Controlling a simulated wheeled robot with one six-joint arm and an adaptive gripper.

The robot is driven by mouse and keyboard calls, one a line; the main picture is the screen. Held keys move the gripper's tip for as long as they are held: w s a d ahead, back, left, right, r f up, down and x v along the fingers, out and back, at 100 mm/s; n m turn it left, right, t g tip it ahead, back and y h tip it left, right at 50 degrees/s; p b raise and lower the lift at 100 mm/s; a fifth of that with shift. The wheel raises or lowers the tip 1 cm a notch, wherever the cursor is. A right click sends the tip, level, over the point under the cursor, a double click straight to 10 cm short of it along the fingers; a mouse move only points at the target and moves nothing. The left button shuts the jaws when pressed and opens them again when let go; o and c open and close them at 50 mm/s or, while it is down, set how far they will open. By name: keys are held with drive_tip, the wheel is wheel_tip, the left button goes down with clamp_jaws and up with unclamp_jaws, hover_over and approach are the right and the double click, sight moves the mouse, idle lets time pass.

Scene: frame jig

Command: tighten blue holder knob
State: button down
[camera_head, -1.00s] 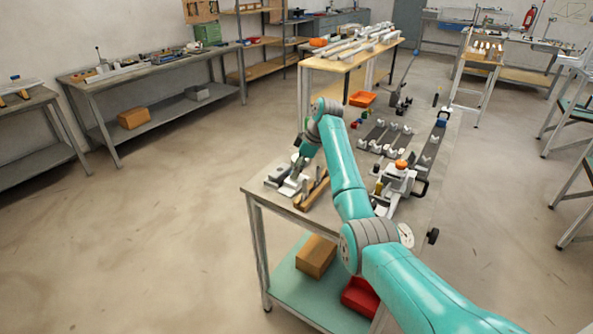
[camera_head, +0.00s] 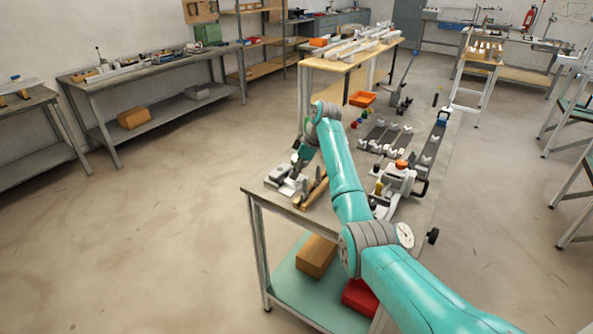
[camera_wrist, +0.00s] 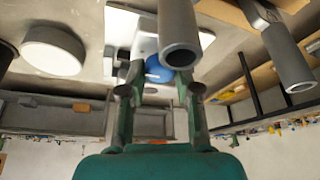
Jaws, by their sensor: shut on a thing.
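The blue holder knob (camera_wrist: 155,70) shows in the wrist view between my two fingertips, partly covered by a grey tube end. My gripper (camera_wrist: 158,88) is shut on it, with one finger on each side. The knob sits against a white holder part (camera_wrist: 125,28). In the head view my gripper (camera_head: 297,171) is low at the near left corner of the workbench (camera_head: 262,187), among small grey and white fixtures. The knob cannot be made out there.
Grey tubes (camera_wrist: 181,50) hang close in front of my fingers in the wrist view. A round white-topped part (camera_wrist: 53,50) is at the left. On the bench, a wooden block (camera_head: 313,190) lies beside the gripper, and a clamp fixture with an orange knob (camera_head: 401,165) stands right of my arm.

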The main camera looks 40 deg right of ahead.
drive_tip(key=m, duration=0.2)
drive_tip(key=m+h, duration=0.1)
drive_tip(key=m, duration=0.1)
drive_tip(key=m+t+h, duration=0.1)
drive_tip(key=m, duration=0.1)
drive_tip(key=shift+s+a, duration=0.1)
drive_tip(key=shift+a, duration=0.15)
drive_tip(key=m+h, duration=0.1)
drive_tip(key=m, duration=0.1)
drive_tip(key=m+h, duration=0.1)
drive_tip(key=m, duration=0.2)
drive_tip(key=shift+a, duration=0.2)
drive_tip(key=m+h, duration=0.1)
drive_tip(key=m, duration=0.2)
drive_tip(key=m+g+h, duration=0.1)
drive_tip(key=m, duration=0.1)
drive_tip(key=shift+a+m, duration=0.1)
drive_tip(key=shift+m, duration=0.3)
drive_tip(key=shift+w+m+g+h, duration=0.15)
drive_tip(key=shift+m+g+h, duration=0.25)
drive_tip(key=shift+m, duration=0.85)
drive_tip(key=shift+w+m+g+h, duration=0.15)
drive_tip(key=shift+m+g, duration=0.35)
drive_tip(key=shift+m, duration=0.75)
drive_tip(key=shift+a, duration=0.1)
drive_tip(key=c, duration=0.8)
unclamp_jaws()
